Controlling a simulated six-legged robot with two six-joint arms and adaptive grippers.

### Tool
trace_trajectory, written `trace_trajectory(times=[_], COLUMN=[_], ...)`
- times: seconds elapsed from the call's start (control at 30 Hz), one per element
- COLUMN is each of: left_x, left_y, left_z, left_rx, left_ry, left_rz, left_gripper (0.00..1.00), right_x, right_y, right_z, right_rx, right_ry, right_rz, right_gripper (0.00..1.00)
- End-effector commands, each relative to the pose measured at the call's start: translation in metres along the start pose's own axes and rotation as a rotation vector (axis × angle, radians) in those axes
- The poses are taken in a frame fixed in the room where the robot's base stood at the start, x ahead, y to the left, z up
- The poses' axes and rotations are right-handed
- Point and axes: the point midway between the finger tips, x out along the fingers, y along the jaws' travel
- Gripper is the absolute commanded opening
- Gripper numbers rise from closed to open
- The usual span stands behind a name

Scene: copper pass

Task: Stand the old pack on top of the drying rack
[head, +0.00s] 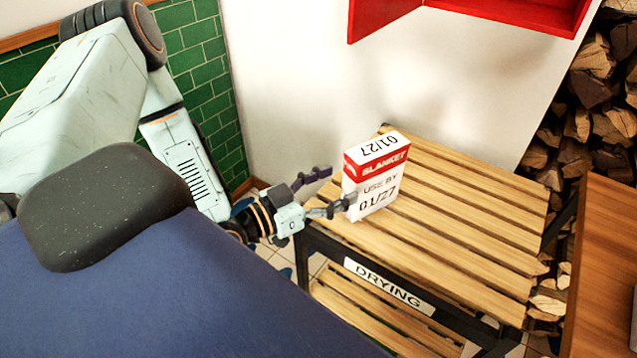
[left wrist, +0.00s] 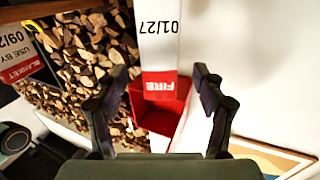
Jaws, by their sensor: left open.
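The old pack (head: 370,185) is a white box with a red band, marked "BLANKET, USE BY 01/27". It stands upright on the slatted wooden top of the drying rack (head: 470,215), near its left end. My left gripper (head: 335,190) is open just left of the pack, with one fingertip at or very near its edge; I cannot tell if they touch. In the left wrist view the pack (left wrist: 160,40) shows ahead, between the lines of the two spread fingers. My right gripper is not in view.
A red open box (head: 480,15) hangs on the white wall above the rack. Stacked firewood (head: 590,125) and a wooden surface (head: 605,270) are at the right. Another blanket pack (left wrist: 20,60) shows in the left wrist view. Most of the rack top is clear.

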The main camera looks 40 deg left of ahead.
Motion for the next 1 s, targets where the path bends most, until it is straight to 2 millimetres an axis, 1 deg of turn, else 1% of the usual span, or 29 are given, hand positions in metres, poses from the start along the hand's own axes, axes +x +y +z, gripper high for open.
trace_trajectory(times=[0.03,0.1,0.2,0.3,1.0], left_x=[-0.009,-0.017,-0.027,-0.033,-0.034], left_y=[-0.001,-0.001,0.000,0.000,0.000], left_z=[-0.002,-0.002,-0.002,-0.001,0.000], left_rx=[-0.002,-0.002,-0.001,0.001,0.001], left_ry=[-0.003,-0.002,-0.001,-0.001,0.000], left_rz=[-0.005,-0.004,-0.002,-0.001,0.000], left_gripper=[0.69,0.69,0.69,0.69,0.69], right_x=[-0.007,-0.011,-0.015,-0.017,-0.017], right_y=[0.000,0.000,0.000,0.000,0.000], right_z=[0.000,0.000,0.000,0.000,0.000], right_rx=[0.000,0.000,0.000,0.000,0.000], right_ry=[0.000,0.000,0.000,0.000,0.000], right_rz=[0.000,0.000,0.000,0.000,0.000], right_gripper=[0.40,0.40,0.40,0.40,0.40])
